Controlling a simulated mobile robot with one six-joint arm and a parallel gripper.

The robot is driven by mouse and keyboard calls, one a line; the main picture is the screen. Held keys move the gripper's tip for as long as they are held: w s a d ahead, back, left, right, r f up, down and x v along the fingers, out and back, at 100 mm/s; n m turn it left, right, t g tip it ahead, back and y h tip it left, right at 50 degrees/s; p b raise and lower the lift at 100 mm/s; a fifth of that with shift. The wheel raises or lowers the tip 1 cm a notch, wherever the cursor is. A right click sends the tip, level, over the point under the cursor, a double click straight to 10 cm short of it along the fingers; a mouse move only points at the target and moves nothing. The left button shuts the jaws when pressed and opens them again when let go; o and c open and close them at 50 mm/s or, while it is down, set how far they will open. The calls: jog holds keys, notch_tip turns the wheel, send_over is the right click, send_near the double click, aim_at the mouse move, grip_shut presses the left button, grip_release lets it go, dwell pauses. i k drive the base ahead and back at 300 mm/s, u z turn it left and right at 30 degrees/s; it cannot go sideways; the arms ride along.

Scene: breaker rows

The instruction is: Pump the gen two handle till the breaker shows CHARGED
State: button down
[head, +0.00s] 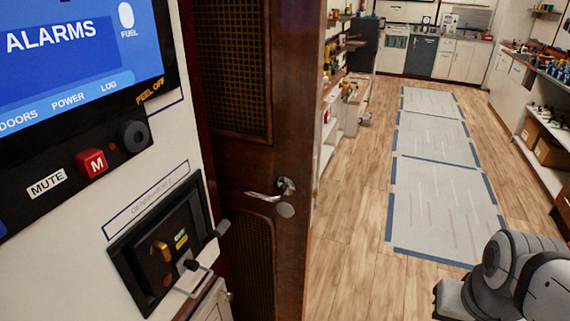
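A black breaker unit (124,262) is set in the white panel at the lower left, under a label plate (146,202) too small to read surely. On its face are a yellow lever (160,251), a small green and yellow indicator (181,240) whose words I cannot read, and a red round button (167,281). Which one is the gen two handle I cannot tell. My gripper is not in view; only part of my arm shows at bottom right.
A brown door with a lever handle (265,196) stands just right of the panel. Beyond it is open wooden floor (350,215) with grey mats (432,130).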

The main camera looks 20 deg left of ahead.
aim_at(220, 230)
jog(key=u, duration=1.15)
jog(key=k, duration=0.4)
jog(key=i, duration=0.4)
jog(key=u, duration=0.05)
